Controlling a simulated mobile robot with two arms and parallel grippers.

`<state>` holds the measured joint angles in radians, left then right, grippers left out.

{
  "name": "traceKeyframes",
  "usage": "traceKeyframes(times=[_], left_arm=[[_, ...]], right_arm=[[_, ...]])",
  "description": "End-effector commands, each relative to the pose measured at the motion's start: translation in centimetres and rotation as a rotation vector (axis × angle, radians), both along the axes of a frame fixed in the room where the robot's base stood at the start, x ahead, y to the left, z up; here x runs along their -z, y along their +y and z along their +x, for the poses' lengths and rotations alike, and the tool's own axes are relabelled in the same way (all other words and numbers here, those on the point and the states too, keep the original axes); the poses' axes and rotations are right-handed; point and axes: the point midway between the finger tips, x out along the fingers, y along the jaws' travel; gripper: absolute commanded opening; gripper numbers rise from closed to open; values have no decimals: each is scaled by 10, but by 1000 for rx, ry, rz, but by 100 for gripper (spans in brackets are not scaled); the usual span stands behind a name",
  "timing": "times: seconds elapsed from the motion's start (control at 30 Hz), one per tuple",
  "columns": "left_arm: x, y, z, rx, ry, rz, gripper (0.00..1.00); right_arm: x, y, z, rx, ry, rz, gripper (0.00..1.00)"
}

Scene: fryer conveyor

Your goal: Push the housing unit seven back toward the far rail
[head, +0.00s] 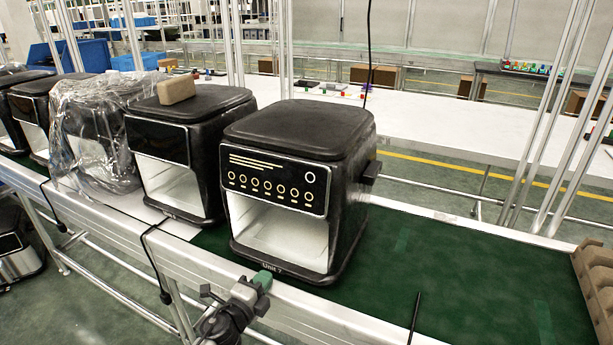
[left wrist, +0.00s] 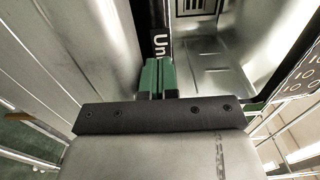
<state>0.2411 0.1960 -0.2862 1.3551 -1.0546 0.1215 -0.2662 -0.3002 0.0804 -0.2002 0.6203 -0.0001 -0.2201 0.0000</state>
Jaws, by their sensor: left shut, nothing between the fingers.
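Housing unit seven (head: 295,185) is a black fryer housing with an open, light-coloured front bay and a row of gold icons on its panel. It stands upright on the green conveyor belt, with "Unit 7" lettering on its lower front edge. My left gripper (head: 264,279) is shut and empty at the near rail, just in front of that lower edge. In the left wrist view the green fingertips (left wrist: 157,75) are together, close to the lettered black edge (left wrist: 160,38); I cannot tell whether they touch it. My right gripper is not in view.
Another black housing (head: 180,150) with a tan block (head: 177,89) on top stands left of unit seven. A plastic-wrapped housing (head: 95,130) is further left. The belt (head: 450,275) is mostly clear on the right, up to a cardboard tray (head: 597,280). The far rail (head: 440,215) runs behind.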

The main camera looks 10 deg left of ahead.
Motion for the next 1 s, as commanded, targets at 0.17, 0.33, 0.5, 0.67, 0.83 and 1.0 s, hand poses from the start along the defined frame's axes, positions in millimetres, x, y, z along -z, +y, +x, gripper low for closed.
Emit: traceKeyframes(times=[0.17, 0.33, 0.5, 0.67, 0.83, 1.0], left_arm=[[0, -2, 6, 0, -1, 0, 0], [1, -4, 10, 1, 0, 0, 0], [0, -6, 15, 1, -2, -1, 0], [0, -7, 20, 0, 0, 0, 0], [0, -9, 25, 0, -2, -1, 0], [0, -11, 30, 0, -2, -1, 0]], right_arm=[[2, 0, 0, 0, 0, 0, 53], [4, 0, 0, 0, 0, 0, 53], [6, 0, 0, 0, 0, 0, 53], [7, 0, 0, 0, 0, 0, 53], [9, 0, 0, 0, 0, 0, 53], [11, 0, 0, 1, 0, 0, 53]])
